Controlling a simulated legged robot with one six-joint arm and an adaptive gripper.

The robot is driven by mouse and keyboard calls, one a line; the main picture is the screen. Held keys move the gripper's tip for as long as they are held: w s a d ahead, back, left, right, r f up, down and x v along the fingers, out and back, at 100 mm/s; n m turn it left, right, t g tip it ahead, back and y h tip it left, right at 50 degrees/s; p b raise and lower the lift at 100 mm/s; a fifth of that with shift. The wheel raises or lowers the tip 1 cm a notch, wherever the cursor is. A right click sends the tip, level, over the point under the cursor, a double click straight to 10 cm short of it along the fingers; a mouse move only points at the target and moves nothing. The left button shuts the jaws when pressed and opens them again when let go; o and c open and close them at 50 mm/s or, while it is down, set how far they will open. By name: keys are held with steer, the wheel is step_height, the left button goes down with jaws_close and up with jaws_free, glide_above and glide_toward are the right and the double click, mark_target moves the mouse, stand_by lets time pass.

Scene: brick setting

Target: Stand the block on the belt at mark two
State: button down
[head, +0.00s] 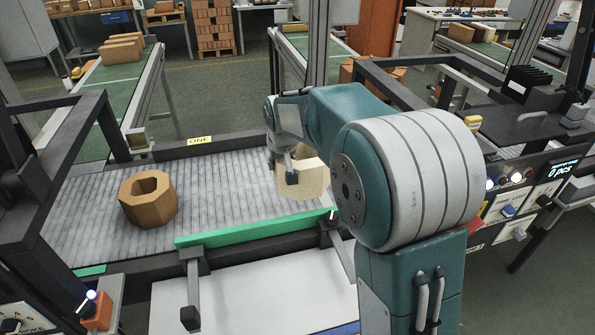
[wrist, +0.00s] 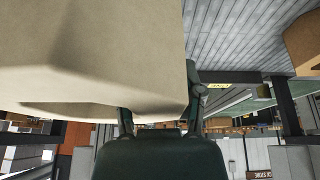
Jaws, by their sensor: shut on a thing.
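My gripper (head: 292,173) is shut on a pale beige block (head: 314,180) over the right part of the grey ribbed belt (head: 95,205). The block is partly hidden by my arm in the head view. In the wrist view the block (wrist: 95,60) fills the upper left, with a dark finger (wrist: 193,85) at its side. I cannot tell whether its underside touches the belt. A yellow label reading ONE (head: 199,140) is on the belt's far edge; it also shows in the wrist view (wrist: 218,86). No mark two can be read; my arm covers part of that edge.
A brown many-sided block with a hole (head: 148,205) stands on the belt's left part. A green rail (head: 255,229) runs along the near edge. Dark frames (head: 70,150) flank the belt. A control panel (head: 520,195) reading 0 pcs is at right. The belt between the blocks is clear.

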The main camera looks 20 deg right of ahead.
steer(key=w+d+f, duration=0.1)
steer(key=w+f, duration=0.2)
steer(key=w, duration=0.1)
steer(key=w+d+f, duration=0.1)
steer(key=w+f, duration=0.7)
steer(key=shift+w+d+f, duration=0.1)
steer(key=shift+d+f, duration=0.1)
steer(key=shift+d, duration=0.2)
steer(key=shift+f, duration=0.3)
steer(key=shift+a, duration=0.2)
steer(key=shift+f, duration=0.1)
steer(key=shift+c, duration=1.1)
jaws_free()
steer(key=shift+f, duration=0.1)
